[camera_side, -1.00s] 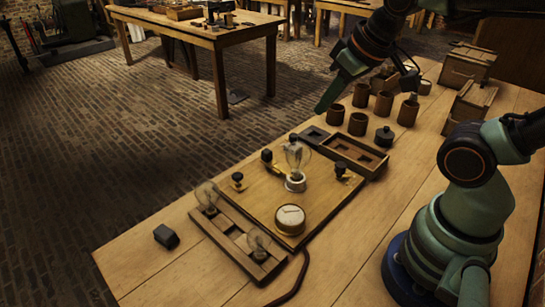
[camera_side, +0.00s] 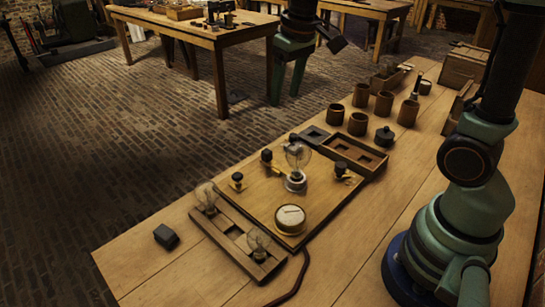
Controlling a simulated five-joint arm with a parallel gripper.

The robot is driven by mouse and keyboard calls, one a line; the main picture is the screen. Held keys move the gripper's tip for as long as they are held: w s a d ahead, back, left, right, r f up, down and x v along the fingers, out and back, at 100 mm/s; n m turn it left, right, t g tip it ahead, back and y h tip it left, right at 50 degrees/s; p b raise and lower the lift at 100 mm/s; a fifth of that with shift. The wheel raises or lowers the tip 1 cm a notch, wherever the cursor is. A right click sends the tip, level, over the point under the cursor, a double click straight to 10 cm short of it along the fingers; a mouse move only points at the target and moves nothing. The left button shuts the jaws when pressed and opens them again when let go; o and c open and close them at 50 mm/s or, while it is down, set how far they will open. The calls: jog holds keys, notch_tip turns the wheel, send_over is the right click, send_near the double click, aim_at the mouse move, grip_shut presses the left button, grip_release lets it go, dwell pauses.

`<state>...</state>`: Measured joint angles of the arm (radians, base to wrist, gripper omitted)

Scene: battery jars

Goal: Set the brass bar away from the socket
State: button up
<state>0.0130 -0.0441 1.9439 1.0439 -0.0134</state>
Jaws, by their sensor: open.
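My gripper (camera_side: 286,98) hangs high at the top of the picture, fingers down, open and empty, apart from everything on the bench. A wooden board (camera_side: 240,204) lies on the bench. On it a clear glass bulb (camera_side: 297,154) stands upright in a pale round socket (camera_side: 295,184). Small brass-coloured pieces show beside the dark-knobbed posts, one left of the bulb (camera_side: 277,170) and one at the right post (camera_side: 347,179). They are too small to tell which is the brass bar.
A wooden rack with bulbs (camera_side: 227,232) lies along the board's front left, near a dark block (camera_side: 166,237). A round dial (camera_side: 290,218) sits on the board. A compartmented tray (camera_side: 376,172), several brown jars (camera_side: 358,124) and a crate (camera_side: 465,67) stand behind.

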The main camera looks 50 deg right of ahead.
jog(key=g, duration=0.2)
send_over(267, 151)
notch_tip(267, 151, down, 7)
notch_tip(267, 151, down, 12)
jog(key=shift+w+r, duration=0.1)
grip_shut()
